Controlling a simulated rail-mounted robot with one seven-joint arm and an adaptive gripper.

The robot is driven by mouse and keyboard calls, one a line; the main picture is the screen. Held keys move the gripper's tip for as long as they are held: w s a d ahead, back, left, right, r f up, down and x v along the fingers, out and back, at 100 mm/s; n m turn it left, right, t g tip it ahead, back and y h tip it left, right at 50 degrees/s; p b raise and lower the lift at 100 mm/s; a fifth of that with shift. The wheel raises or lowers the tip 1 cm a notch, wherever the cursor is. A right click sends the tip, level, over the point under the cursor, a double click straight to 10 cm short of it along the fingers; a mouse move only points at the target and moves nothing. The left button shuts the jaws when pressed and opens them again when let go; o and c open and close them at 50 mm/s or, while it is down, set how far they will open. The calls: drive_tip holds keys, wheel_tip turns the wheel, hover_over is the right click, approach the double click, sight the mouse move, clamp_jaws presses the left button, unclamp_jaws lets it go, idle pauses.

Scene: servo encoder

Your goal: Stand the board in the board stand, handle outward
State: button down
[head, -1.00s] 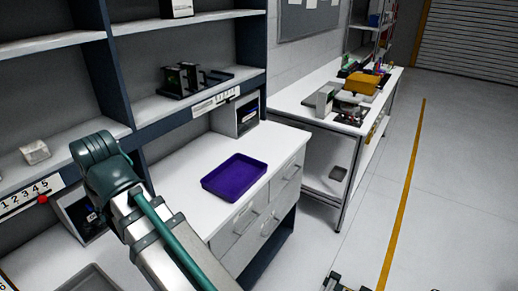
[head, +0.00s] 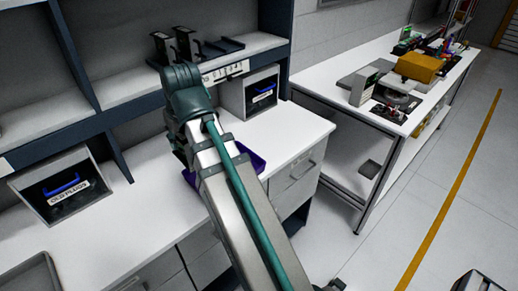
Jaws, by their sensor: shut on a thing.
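The board stand (head: 222,48) is a dark slotted rack on the shelf at upper centre in the head view. Two small dark boards (head: 183,44) stand upright at its left end. The slots to their right look empty. A pale label strip with characters is on the shelf edge just below the stand. My raised arm crosses the middle of the view, its teal elbow just below the stand in the picture. My gripper's fingers are hidden behind my arm, so what they hold does not show.
A purple tray (head: 252,159) on the white worktop (head: 295,130) is mostly hidden by my arm. An open-front bin labelled "OLD PLUGS" (head: 62,190) stands at left, and another bin (head: 250,93) right of centre. A second bench (head: 335,85) with equipment stands at right.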

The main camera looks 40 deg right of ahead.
drive_tip(key=s+d+b, duration=0.1)
drive_tip(key=s+d, duration=0.2)
drive_tip(key=d, duration=1.3)
drive_tip(key=shift+w+d+f+p, duration=0.65)
drive_tip(key=shift+w+d+f, duration=0.25)
drive_tip(key=shift+d+f, duration=1.35)
drive_tip(key=shift+w+d+f+p, duration=0.65)
drive_tip(key=shift+w+d+f, duration=0.2)
drive_tip(key=shift+d+f, duration=1.35)
drive_tip(key=shift+w+d+f+p, duration=0.65)
drive_tip(key=shift+w+d+f, duration=0.25)
drive_tip(key=shift+d+f, duration=1.35)
drive_tip(key=shift+a+f, duration=0.2)
drive_tip(key=shift+f, duration=0.1)
drive_tip(key=c, duration=0.8)
unclamp_jaws()
drive_tip(key=shift+o, duration=0.2)
